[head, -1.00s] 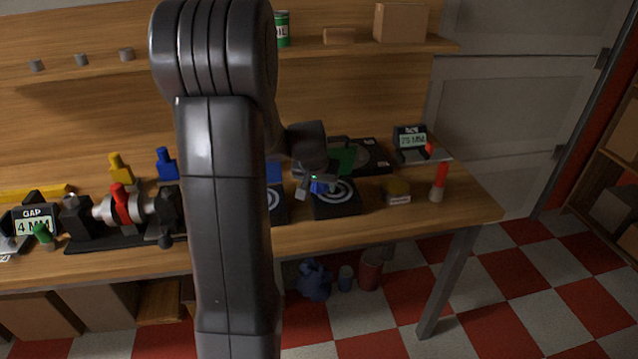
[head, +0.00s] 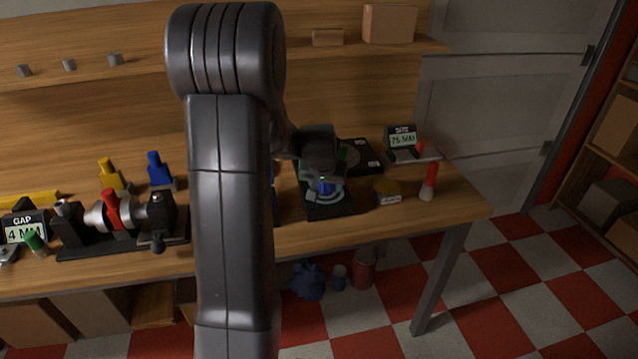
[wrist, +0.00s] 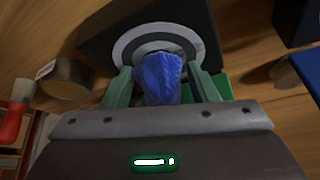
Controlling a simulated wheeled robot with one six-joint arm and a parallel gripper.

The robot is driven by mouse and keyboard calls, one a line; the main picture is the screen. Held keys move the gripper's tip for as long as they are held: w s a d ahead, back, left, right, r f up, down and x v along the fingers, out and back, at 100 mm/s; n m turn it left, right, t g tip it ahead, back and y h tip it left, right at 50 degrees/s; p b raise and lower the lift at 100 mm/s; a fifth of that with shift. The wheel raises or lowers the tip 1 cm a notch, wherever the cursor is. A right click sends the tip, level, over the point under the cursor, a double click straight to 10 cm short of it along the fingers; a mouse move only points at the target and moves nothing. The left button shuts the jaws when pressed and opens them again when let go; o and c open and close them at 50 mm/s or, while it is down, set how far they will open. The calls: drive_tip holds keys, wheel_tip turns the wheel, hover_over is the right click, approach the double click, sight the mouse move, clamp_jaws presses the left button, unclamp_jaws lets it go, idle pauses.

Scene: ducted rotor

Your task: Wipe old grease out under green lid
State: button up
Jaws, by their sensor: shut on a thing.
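My gripper (head: 324,187) is shut on a crumpled blue cloth (wrist: 163,78), which shows between its two fingers in the wrist view. The cloth is at a pale grey ring (wrist: 128,45) on top of a black block (wrist: 95,40); I cannot tell whether it touches the ring. In the head view the same black block (head: 340,209) sits on the bench below my gripper. The green lid (wrist: 215,88) shows in part behind the fingers in the wrist view. My gripper hides most of the ring's middle and much of the lid.
A display stand (head: 403,143) is at the back right. A clamped shaft rig (head: 118,220) is at left. In the wrist view a blue lid (wrist: 306,66) is at right.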

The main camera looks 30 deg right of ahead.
drive_tip(key=shift+s+d+f+p, duration=0.1)
drive_tip(key=shift+s+d+p, duration=0.15)
drive_tip(key=shift+d, duration=0.75)
drive_tip(key=shift+s+d+f+p, duration=0.1)
drive_tip(key=shift+s+d, duration=0.1)
drive_tip(key=shift+d, duration=0.75)
drive_tip(key=shift+f, duration=0.15)
drive_tip(key=shift+w+a+f+b, duration=0.1)
drive_tip(key=shift+a+f+b, duration=0.1)
drive_tip(key=shift+a+b, duration=0.7)
drive_tip(key=shift+w+a+r+b, duration=0.1)
drive_tip(key=shift+w+a+b, duration=0.2)
drive_tip(key=shift+a, duration=0.75)
drive_tip(key=shift+w+a+r+b, duration=0.1)
drive_tip(key=shift+w+a+b, duration=0.25)
drive_tip(key=shift+a, duration=0.75)
drive_tip(key=shift+w+a+r+b, duration=0.15)
drive_tip(key=shift+a+b, duration=0.25)
drive_tip(key=shift+a, duration=0.65)
drive_tip(key=shift+w+r+p, duration=0.1)
drive_tip(key=shift+r+p, duration=0.25)
drive_tip(key=shift+r, duration=0.05)
drive_tip(key=shift+d+r+p, duration=0.15)
drive_tip(key=shift+r+p, duration=1.5)
drive_tip(key=shift+r, duration=1.05)
drive_tip(key=shift+r, duration=0.1)
